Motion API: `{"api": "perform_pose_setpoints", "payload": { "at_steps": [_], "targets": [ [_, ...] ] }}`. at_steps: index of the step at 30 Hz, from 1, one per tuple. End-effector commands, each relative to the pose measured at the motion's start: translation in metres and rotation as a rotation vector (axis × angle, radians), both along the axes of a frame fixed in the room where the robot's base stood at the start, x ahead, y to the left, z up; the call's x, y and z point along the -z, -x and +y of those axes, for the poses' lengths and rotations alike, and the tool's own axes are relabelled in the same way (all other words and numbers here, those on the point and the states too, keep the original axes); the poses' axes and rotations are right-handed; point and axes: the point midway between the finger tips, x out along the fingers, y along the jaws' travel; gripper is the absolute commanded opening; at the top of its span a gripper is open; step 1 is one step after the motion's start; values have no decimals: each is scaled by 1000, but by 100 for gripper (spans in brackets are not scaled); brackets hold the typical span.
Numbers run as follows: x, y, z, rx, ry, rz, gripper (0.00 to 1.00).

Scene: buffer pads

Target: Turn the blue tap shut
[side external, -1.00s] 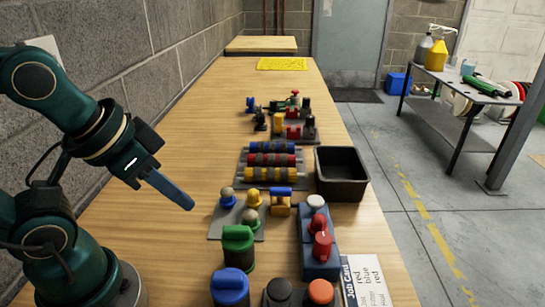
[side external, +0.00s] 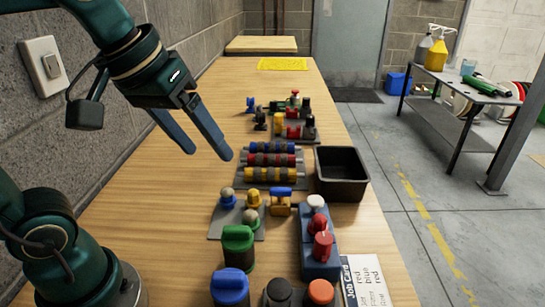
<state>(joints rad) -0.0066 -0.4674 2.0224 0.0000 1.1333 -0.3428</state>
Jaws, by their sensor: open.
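A small yellow fitting with a blue lever across its top, which looks like the blue tap (side external: 281,191), stands mid-bench in the side external view. I cannot tell from this view whether its lever is in the open or shut position. My gripper (side external: 209,151) is open and empty, its two dark blue fingers spread and pointing down to the right. It hangs above the bench, up and left of the tap in the picture, apart from it.
Left of the tap is a grey plate of round-topped pegs (side external: 247,230). Behind it are coloured rollers (side external: 270,174), and to the right a black bin (side external: 341,190). A blue block with knobs (side external: 306,262) and several capped cylinders (side external: 230,289) stand nearer. The left bench is clear.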

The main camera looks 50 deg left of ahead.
Motion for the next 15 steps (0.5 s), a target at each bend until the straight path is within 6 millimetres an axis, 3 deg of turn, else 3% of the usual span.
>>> {"api": "perform_pose_setpoints", "payload": {
  "at_steps": [7, 15],
  "targets": [
    [-15, -62, 3, -174, 71, 98, 72],
    [9, -125, 8, -324, 113, 212, 72]
  ]
}}
